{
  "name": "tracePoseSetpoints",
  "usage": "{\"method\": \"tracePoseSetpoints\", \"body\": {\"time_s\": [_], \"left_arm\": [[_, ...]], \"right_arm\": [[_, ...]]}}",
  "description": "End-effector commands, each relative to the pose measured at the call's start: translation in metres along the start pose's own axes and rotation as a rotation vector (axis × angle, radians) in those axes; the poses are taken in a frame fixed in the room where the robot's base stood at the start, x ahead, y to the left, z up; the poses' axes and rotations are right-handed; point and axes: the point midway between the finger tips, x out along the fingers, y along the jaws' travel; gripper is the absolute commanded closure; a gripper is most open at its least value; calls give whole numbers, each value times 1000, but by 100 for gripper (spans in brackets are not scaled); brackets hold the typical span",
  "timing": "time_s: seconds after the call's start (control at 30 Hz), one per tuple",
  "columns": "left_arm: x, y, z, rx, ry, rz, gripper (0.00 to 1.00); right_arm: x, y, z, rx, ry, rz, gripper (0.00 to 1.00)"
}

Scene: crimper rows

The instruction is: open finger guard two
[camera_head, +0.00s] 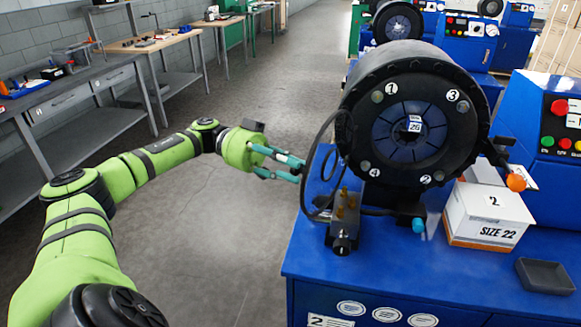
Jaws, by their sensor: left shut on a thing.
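The crimper with the big round black head (376,90) stands on a blue cabinet (300,258) labelled 2. Its face carries the number marks 1 to 4 around a dark blue die ring (386,133). A thin black curved bar (312,138) bows out from the left of the head; I cannot tell if it is finger guard two. My left gripper (300,169) has teal fingers and reaches in from the left, with its tips at this bar. It is shut on what looks like the bar, though the contact is small and dark. My right gripper is not in view.
A black lever with an orange knob (516,183) sticks out right of the head. A cyan knob (418,225) is below it. A SIZE 22 box (484,217) and a dark tray (544,276) occupy the cabinet top. The floor left of the cabinet is clear.

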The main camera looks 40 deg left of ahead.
Motion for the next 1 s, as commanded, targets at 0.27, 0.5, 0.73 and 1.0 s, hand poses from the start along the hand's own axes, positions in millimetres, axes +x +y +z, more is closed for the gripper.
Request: {"method": "tracePoseSetpoints", "body": {"time_s": [0.27, 0.5, 0.73, 1.0], "left_arm": [[0, -1, -7, 13, 11, -4, 52], [0, 0, -4, 7, 6, -2, 52], [-14, -2, -3, 7, 4, -6, 52], [-65, -2, -4, 9, 8, -8, 52]], "right_arm": [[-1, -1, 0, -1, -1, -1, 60], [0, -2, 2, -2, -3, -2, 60], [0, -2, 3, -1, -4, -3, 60], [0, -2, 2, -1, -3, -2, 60]]}}
